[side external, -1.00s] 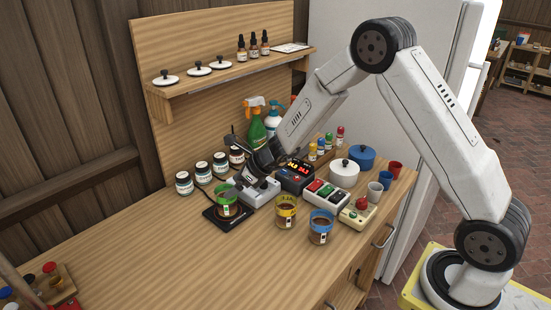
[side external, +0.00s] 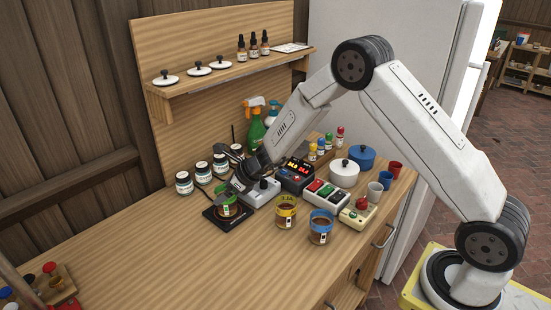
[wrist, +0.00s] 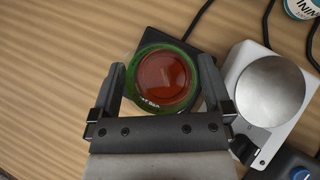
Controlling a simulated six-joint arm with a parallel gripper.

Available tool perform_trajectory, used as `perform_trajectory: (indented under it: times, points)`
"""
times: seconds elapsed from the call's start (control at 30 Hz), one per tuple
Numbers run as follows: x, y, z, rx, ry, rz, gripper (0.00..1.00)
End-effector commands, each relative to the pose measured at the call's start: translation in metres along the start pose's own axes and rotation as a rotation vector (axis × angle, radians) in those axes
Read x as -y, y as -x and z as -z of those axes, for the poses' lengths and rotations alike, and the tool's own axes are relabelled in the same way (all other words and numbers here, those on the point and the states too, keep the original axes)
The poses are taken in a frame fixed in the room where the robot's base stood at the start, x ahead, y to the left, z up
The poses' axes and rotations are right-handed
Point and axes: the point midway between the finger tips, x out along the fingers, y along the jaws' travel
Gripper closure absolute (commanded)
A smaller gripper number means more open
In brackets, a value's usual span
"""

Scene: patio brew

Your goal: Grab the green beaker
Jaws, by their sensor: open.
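The green beaker (side external: 227,209) stands upright on a black square plate (side external: 211,219) at the left of the worktop's device row. It has a green rim and dark brown contents. In the wrist view the beaker (wrist: 163,80) shows from above, its contents looking red. My gripper (side external: 232,192) is open and comes down over the beaker from behind and to the right. In the wrist view the two fingers of my gripper (wrist: 163,82) lie on either side of the beaker's near part. I cannot tell whether they touch it.
A grey device with a metal dome (wrist: 270,90) stands close to the right finger. A yellow-rimmed beaker (side external: 286,212) and a blue-rimmed beaker (side external: 321,227) stand to the right. Several jars (side external: 184,183) stand behind. The front left worktop (side external: 130,270) is clear.

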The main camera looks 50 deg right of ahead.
Motion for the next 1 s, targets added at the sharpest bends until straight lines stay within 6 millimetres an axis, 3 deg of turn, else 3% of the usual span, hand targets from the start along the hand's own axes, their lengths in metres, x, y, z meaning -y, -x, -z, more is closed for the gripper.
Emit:
perform_trajectory:
  times: [0.03, 0.07, 0.3, 0.33, 1.0]
  points:
    - [0.0, 0.0001, 0.0, 0.0, 0.0, 0.0, 0.0]
    - [0.0001, 0.0002, 0.0, 0.0, 0.0, 0.0, 0.06]
    - [0.0001, 0.0002, 0.0, 0.0, 0.0, 0.0, 0.83]
    - [0.0003, 0.0004, -0.0008, 0.002, 0.0, 0.0, 0.87]
    - [0.0003, 0.0043, -0.005, 0.003, 0.001, 0.0, 0.87]
